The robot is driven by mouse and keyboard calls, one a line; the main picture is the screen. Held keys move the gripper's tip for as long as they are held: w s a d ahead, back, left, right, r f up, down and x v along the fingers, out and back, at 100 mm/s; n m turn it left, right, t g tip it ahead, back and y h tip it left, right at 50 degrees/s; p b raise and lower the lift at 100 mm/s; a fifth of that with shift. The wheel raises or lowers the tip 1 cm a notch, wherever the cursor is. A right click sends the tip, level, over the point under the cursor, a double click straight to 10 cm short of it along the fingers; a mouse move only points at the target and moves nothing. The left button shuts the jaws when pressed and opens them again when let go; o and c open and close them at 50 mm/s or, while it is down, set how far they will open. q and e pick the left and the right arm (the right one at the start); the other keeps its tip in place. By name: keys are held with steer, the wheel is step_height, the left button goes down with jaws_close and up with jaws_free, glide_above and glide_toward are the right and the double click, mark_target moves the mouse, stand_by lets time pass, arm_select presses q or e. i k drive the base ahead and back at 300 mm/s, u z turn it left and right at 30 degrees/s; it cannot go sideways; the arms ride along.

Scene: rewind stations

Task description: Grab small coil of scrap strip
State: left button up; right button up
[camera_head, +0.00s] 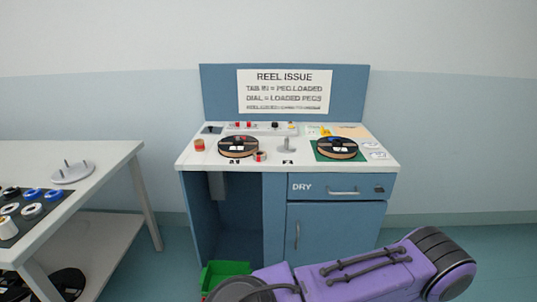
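Two small coil-like items stand on the white top of the blue reel issue cabinet. One is an orange-brown roll (199,145) near the left edge. The other is a small red and white roll (260,156) near the front, beside the left black reel (238,146). I cannot tell which of them, if either, is the coil of scrap strip. A purple arm of mine crosses the bottom right, in front of the cabinet. Neither of my grippers shows in this view.
A second reel (337,148) lies on a green mat at the right of the cabinet top. A grey post (287,144) stands between the reels. A green bin (225,271) is on the floor. A white table (98,160) with blue and white rings stands left.

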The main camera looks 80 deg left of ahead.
mark_target(260, 156)
steer(key=u, duration=0.5)
steer(key=i, duration=0.95)
steer(key=u, duration=0.75)
